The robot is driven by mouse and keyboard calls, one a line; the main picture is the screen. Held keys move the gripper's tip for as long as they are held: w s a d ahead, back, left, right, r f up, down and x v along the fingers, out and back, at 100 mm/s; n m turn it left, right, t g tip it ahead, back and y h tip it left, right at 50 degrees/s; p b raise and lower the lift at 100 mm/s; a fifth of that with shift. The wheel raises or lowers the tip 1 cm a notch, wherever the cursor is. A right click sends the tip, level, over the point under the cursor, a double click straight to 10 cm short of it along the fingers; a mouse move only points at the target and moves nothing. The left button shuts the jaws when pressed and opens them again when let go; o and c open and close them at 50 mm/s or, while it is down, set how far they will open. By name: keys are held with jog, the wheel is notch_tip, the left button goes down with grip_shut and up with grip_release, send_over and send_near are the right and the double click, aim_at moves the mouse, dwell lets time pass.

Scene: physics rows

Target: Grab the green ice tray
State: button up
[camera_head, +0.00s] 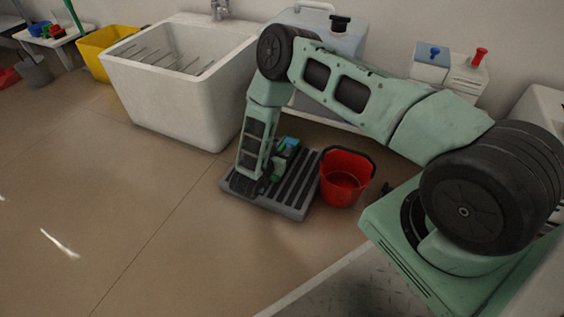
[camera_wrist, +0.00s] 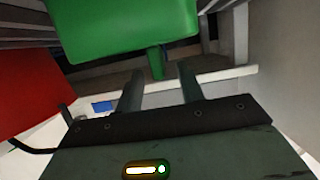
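A bright green object with a smooth, box-like body and a narrow tab, seemingly the green ice tray (camera_wrist: 125,25), fills the top middle of the wrist view. Only part of it shows. In the head view a small green patch (camera_head: 289,144) beside my arm's end seems to be the same object, largely hidden. My gripper (camera_wrist: 160,75) is low over a dark grey slatted platform (camera_head: 294,206). Its two fingers are apart, and the green tab appears between or just beyond their tips. I cannot see contact with either finger.
A red bucket (camera_head: 345,178) stands close on the right of the platform. A white basin (camera_head: 180,105) stands behind left, with a yellow bucket (camera_head: 101,50) beyond it. White boxes with red and blue knobs (camera_head: 466,72) are at the back right.

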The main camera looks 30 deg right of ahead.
jog(key=shift+b+x, duration=0.45)
jog(key=shift+x, duration=0.7)
grip_shut()
jog(key=shift+r, duration=0.15)
